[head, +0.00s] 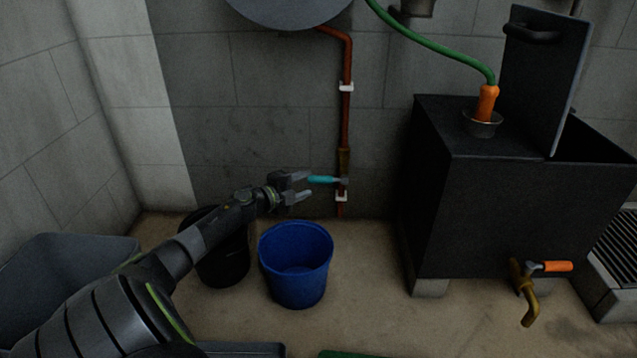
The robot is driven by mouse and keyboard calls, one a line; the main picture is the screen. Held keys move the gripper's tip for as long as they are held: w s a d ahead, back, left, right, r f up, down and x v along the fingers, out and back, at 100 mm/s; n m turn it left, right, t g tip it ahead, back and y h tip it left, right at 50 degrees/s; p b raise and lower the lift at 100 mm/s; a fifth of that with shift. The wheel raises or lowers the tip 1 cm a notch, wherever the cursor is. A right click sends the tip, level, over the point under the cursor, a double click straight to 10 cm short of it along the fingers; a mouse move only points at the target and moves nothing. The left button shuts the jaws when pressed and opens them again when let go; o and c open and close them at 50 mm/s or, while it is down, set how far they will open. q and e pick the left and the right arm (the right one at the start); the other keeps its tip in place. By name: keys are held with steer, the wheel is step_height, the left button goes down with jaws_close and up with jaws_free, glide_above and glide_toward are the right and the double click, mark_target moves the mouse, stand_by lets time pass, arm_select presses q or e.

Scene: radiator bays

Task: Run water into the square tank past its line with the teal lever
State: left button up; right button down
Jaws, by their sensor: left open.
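The teal lever (320,179) sits on a brass valve on a red pipe (347,110) against the back wall and points left. My left gripper (306,186) is open, with its fingertips just left of the lever's end; I cannot tell whether they touch it. The square tank (510,215) is a black box at the right with its lid (537,75) standing up. A green hose (440,42) ends in an orange nozzle (487,101) in a metal funnel (482,125) on its top. The tank's line and water level are not visible. My right gripper is out of view.
A blue bucket (296,265) stands on the floor below my left gripper, beside a black bucket (222,262) partly behind my arm. A brass tap with an orange handle (556,266) sticks out of the tank's front. A grey bin (75,250) is at the left. Floor between bucket and tank is clear.

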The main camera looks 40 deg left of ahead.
mark_target(313, 182)
arm_select(q)
steer(key=w, duration=0.1)
steer(key=w+b, duration=0.1)
steer(key=w, duration=0.1)
steer(key=w+f+b, duration=0.1)
steer(key=shift+w+d, duration=0.2)
steer(key=shift+w, duration=0.75)
jaws_close()
